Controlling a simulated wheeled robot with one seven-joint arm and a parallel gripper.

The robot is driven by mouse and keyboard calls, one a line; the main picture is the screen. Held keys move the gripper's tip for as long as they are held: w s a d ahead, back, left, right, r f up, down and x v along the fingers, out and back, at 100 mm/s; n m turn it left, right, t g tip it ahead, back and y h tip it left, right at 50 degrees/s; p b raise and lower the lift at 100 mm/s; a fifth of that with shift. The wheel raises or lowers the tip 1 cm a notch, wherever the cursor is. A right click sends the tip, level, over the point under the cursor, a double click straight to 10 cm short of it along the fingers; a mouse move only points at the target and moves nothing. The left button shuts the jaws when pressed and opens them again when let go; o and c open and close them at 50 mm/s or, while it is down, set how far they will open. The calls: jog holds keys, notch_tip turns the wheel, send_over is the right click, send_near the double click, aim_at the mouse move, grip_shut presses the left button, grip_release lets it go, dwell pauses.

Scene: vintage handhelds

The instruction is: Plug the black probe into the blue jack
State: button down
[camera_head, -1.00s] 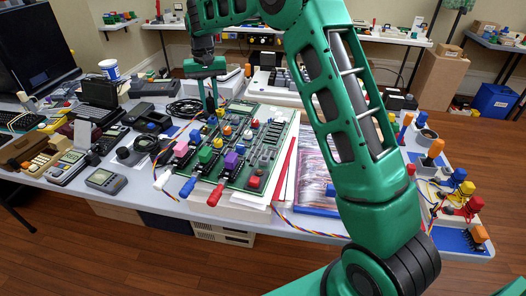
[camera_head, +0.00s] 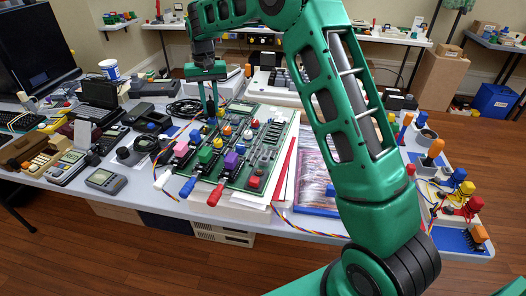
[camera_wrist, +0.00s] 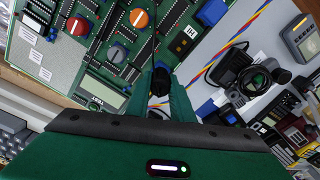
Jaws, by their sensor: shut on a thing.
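My gripper (camera_head: 211,108) points down at the back left edge of the green circuit board (camera_head: 262,112). In the wrist view its green fingers (camera_wrist: 163,82) are shut on the black probe (camera_wrist: 160,80), whose tip faces away from the camera and is partly hidden. A blue block (camera_wrist: 213,12), possibly the blue jack, sits at the board's edge in the wrist view. It seems to be the blue piece (camera_head: 195,135) at the board's left edge in the head view. The probe is apart from it. Which blue part is the jack, I cannot tell for certain.
The board carries an orange knob (camera_wrist: 137,18), a blue-grey knob (camera_wrist: 117,53) and a small display (camera_wrist: 100,95). A black adapter with a coiled cable (camera_wrist: 236,62) lies beside it. Handhelds such as a grey one (camera_head: 106,180) crowd the table's left side.

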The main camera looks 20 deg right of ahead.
aim_at(210, 101)
jog(key=shift+f, duration=0.35)
jog(key=c, duration=1.5)
grip_release()
jog(key=shift+c, duration=1.2)
jog(key=shift+r, duration=0.1)
jog(key=shift+r, duration=3.45)
